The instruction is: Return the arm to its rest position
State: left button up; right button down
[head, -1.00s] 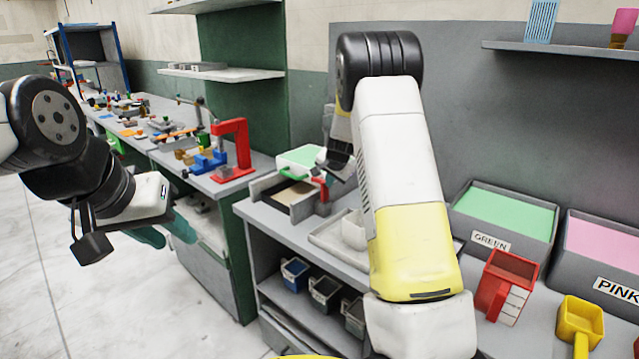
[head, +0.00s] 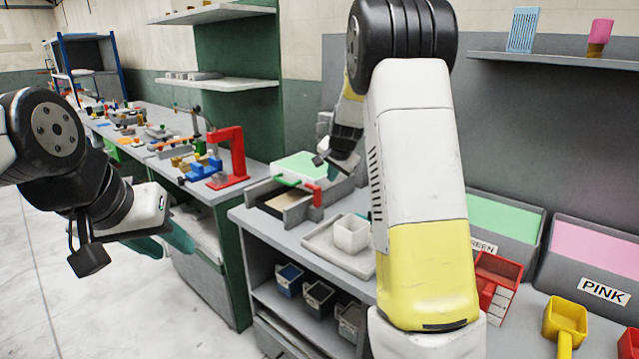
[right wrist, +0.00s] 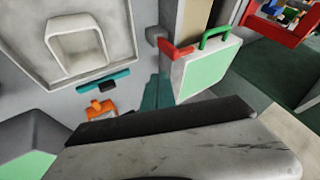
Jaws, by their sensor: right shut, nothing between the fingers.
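My right arm rises large in the middle of the head view and bends over at the top. In the right wrist view the teal fingers of my right gripper (right wrist: 157,93) are together and empty, above the bench beside the press. My left gripper (head: 165,243) hangs over the floor at the left. Its teal fingers are partly hidden by its wrist, so I cannot tell how far apart they are.
A foam press (head: 292,208) with green and red handles stands left of a pale cup (head: 352,234) on a tray (head: 318,243). Bins with green (head: 505,218) and pink (head: 600,235) tops, a red container (head: 497,280) and a yellow scoop (head: 567,318) are at right. Floor at left is clear.

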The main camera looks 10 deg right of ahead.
jog(key=s+a+r+n+y, duration=0.2)
jog(key=s+r, duration=0.3)
jog(key=s, duration=0.6)
jog(key=s+a+r+n+y, duration=0.1)
jog(key=s+a+r+n, duration=0.3)
jog(key=s, duration=0.7)
jog(key=s+n+g, duration=0.1)
jog(key=s+n, duration=0.2)
jog(key=s, duration=1.5)
jog(key=shift+s+a+f+n+h, duration=0.15)
jog(key=shift+s+f+n+h, duration=0.05)
jog(key=shift+f+n+h, duration=0.1)
jog(key=shift+r, duration=0.1)
